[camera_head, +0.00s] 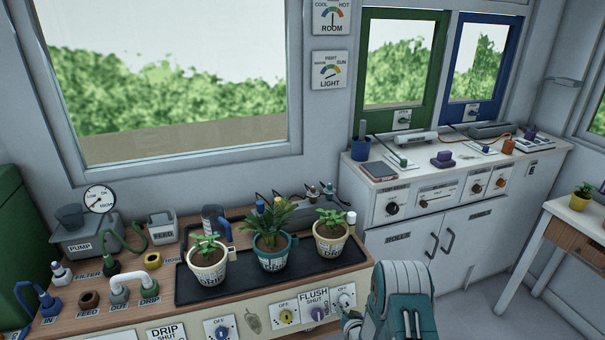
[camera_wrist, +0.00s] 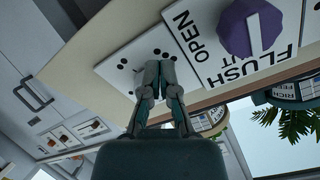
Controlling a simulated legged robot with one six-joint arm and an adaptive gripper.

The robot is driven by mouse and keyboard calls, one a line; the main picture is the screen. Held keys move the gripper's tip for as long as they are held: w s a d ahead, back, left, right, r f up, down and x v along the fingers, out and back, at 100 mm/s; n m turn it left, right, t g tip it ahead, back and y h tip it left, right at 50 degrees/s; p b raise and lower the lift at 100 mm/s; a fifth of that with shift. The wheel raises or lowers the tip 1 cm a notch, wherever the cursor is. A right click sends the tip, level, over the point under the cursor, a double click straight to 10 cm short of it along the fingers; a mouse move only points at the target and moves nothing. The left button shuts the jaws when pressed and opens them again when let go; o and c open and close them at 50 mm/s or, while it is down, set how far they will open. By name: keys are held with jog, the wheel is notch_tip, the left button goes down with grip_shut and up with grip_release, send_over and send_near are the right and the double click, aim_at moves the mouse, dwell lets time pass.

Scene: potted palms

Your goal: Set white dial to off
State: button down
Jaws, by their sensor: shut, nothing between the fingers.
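The white dial (camera_head: 344,300) sits on a white plate marked OFF, at the right end of the bench's front panel in the head view. Its pointer is too small to read. In the wrist view its plate (camera_wrist: 122,68) shows black dots, and my fingers hide the dial itself. My gripper (camera_wrist: 160,66) is shut and empty, with its fingertips in front of that plate. I cannot tell whether they touch the dial. In the head view my gripper (camera_head: 350,322) is just below and right of the dial, partly covering the plate.
The purple FLUSH dial (camera_head: 318,313) is close to the left; it shows large in the wrist view (camera_wrist: 248,28). A yellow dial (camera_head: 286,316) and a blue dial (camera_head: 221,332) are further left. Potted plants stand on a black tray (camera_head: 205,290) above. White cabinets (camera_head: 415,262) stand right.

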jog(key=shift+w+d+r, duration=0.2)
jog(key=shift+d, duration=0.1)
dwell(0.9)
jog(key=shift+d+f, duration=0.25)
jog(key=shift+d, duration=0.1)
jog(key=shift+d+f, duration=0.15)
jog(key=shift+d, duration=0.15)
jog(key=shift+w+d, duration=0.2)
jog(key=shift+d, duration=0.1)
dwell(0.4)
jog(key=f+v, duration=0.1)
jog(key=v, duration=0.5)
jog(key=shift+s, duration=0.25)
